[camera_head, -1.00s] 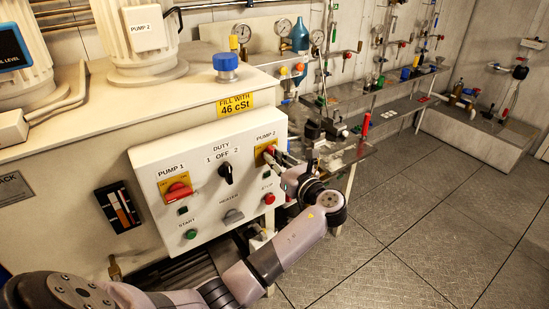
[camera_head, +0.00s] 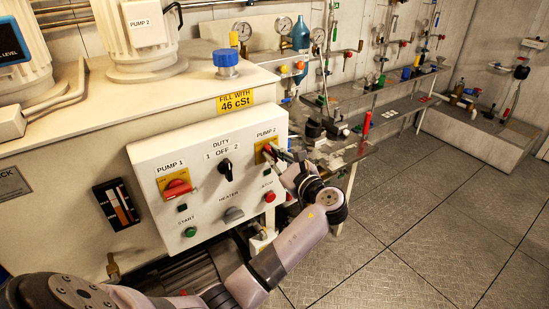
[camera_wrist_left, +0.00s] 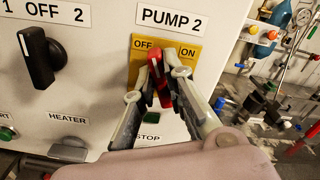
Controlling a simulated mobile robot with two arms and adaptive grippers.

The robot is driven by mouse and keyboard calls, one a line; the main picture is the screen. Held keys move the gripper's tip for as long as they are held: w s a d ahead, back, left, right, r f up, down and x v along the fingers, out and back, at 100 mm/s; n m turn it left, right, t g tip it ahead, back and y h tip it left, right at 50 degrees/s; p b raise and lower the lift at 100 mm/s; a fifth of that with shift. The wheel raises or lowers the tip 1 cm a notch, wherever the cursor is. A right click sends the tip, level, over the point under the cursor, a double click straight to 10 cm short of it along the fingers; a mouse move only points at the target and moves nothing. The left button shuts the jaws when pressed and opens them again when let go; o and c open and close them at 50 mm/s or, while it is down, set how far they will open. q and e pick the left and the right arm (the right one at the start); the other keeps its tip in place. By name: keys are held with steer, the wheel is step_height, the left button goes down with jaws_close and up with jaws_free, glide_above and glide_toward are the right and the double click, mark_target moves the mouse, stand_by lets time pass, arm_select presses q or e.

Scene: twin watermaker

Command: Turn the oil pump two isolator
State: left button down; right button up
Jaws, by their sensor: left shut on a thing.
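The pump two isolator is a red handle (camera_wrist_left: 158,82) on a yellow plate (camera_wrist_left: 190,44) marked OFF and ON, under the PUMP 2 label. In the head view its yellow plate (camera_head: 260,155) is at the upper right of the white control panel (camera_head: 215,150). My left gripper (camera_wrist_left: 161,72) is shut on the red handle, with one finger on each side of it. The handle stands near upright, slightly tilted, its top between the OFF and ON words. The fingers hide part of the handle. In the head view my left gripper (camera_head: 273,152) covers most of it. My right gripper is not in view.
The black duty switch (camera_head: 225,170) and the red pump one isolator (camera_head: 177,188) are left of the gripper. The red stop button (camera_head: 269,196) is just below it. A bench with valves and pipework (camera_head: 340,130) stands behind at right. The floor at right is clear.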

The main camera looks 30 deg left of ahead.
arm_select(q)
steer(key=shift+s+a+f+n+b, duration=0.1)
steer(key=shift+f+n+b, duration=0.05)
steer(key=shift+n+b, duration=1.9)
steer(key=shift+s+d+f+n+b, duration=0.1)
steer(key=shift+f+n+b, duration=0.1)
steer(key=shift+n+b, duration=1.8)
steer(key=shift+s+a+f+n+b, duration=0.15)
steer(key=shift+n+b, duration=1.3)
steer(key=shift+n, duration=1.2)
steer(key=shift+w, duration=0.1)
steer(key=c, duration=1.6)
jaws_free()
steer(key=shift+r, duration=0.1)
steer(key=shift+c, duration=0.2)
